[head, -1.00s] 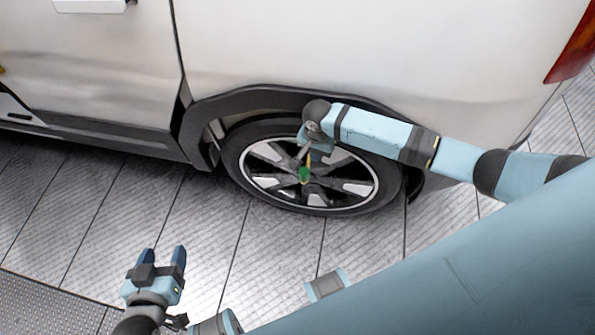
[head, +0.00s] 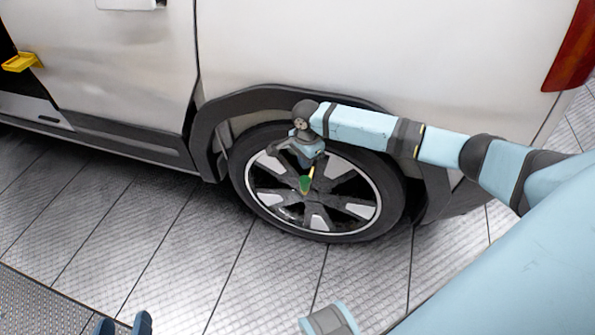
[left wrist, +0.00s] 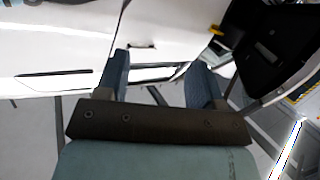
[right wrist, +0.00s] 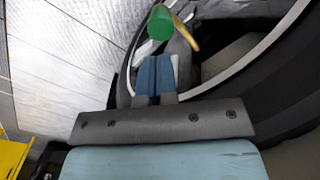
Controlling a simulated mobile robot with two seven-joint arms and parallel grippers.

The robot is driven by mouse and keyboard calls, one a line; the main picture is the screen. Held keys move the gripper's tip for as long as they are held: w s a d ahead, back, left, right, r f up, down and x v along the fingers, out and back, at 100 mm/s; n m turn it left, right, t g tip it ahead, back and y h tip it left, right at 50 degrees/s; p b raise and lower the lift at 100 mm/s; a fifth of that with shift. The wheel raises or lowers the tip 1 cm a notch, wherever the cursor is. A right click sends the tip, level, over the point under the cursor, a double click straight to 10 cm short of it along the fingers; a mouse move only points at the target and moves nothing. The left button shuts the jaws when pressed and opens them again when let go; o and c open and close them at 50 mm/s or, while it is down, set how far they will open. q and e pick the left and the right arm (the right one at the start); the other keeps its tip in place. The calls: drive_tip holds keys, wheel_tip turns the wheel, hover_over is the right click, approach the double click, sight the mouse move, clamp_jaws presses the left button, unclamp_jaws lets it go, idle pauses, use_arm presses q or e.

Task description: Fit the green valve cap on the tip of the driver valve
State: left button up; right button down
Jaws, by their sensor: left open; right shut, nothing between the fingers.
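The green valve cap (head: 305,184) shows in front of the wheel's centre in the head view and just past my right fingertips in the right wrist view (right wrist: 160,22). A thin yellow valve stem (right wrist: 188,32) runs beside it, and its upper end seems to meet the cap. Whether the cap is fully seated cannot be told. My right gripper (right wrist: 157,68) is shut and empty, close to the cap, at the upper part of the wheel (head: 253,190). My left gripper (left wrist: 155,78) is open and empty; only its fingertips show at the lower edge of the head view (head: 124,325).
The white vehicle's body (head: 330,50) and dark wheel arch (head: 222,108) stand close around my right arm. A yellow part (head: 20,62) shows at far left. The tiled floor (head: 150,240) in front is clear.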

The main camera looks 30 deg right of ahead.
sight(305, 179)
wheel_tip(305, 179, down, 3)
drive_tip(key=b, duration=0.4)
drive_tip(key=shift+f, duration=0.2)
drive_tip(key=shift+w+f+b, duration=0.1)
drive_tip(key=shift+f+b, duration=0.55)
drive_tip(key=shift+b, duration=0.45)
use_arm(q)
drive_tip(key=shift+w+d+r+m+t+h+b, duration=0.15)
drive_tip(key=shift+d+r+t+h+b, duration=0.4)
drive_tip(key=shift+d+r+h, duration=0.35)
drive_tip(key=shift+w+d+r+m+t+h+b, duration=0.15)
drive_tip(key=shift+d+r+t+h+b, duration=0.35)
drive_tip(key=shift+d+r+h, duration=0.4)
use_arm(e)
drive_tip(key=shift+f, duration=0.65)
use_arm(q)
drive_tip(key=shift+r+p, duration=0.4)
use_arm(e)
drive_tip(key=shift+f, duration=0.3)
